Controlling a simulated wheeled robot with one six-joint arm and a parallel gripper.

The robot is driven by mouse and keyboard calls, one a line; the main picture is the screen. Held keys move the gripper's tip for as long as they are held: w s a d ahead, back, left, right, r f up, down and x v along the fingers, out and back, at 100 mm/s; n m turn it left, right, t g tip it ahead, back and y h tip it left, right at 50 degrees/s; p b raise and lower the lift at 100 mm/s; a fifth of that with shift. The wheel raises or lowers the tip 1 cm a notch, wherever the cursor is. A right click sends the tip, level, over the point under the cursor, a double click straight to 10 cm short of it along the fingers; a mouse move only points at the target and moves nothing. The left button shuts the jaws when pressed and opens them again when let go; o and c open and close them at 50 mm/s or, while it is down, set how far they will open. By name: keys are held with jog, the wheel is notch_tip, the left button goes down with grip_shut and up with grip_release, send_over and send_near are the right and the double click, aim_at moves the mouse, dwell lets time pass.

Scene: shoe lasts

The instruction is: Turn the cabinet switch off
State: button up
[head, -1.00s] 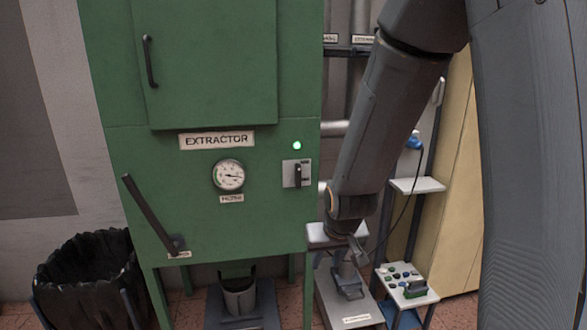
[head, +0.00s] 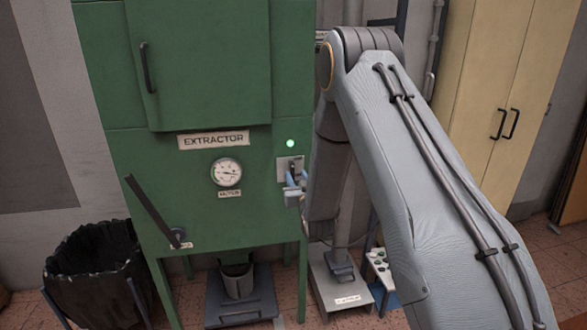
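The green extractor cabinet (head: 240,220) stands left of centre, with a lit green lamp (head: 290,143) on its front. Just below the lamp is the switch (head: 292,167), a dark handle on a light grey plate. My gripper (head: 294,186) is at the lower part of the switch plate, partly overlapping it. My arm comes in from the right and hides part of the gripper. The fingers are small here, and I cannot tell whether they are open or shut, or whether they touch the switch handle.
A round gauge (head: 227,173) and a slanted dark lever (head: 153,211) are on the cabinet front, left of the switch. A black-lined bin (head: 95,275) stands at the lower left. A yellow cupboard (head: 490,90) is at the back right.

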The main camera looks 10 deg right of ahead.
aim_at(293, 168)
jog(key=shift+w+p, duration=0.8)
jog(key=shift+w, duration=2.3)
grip_shut()
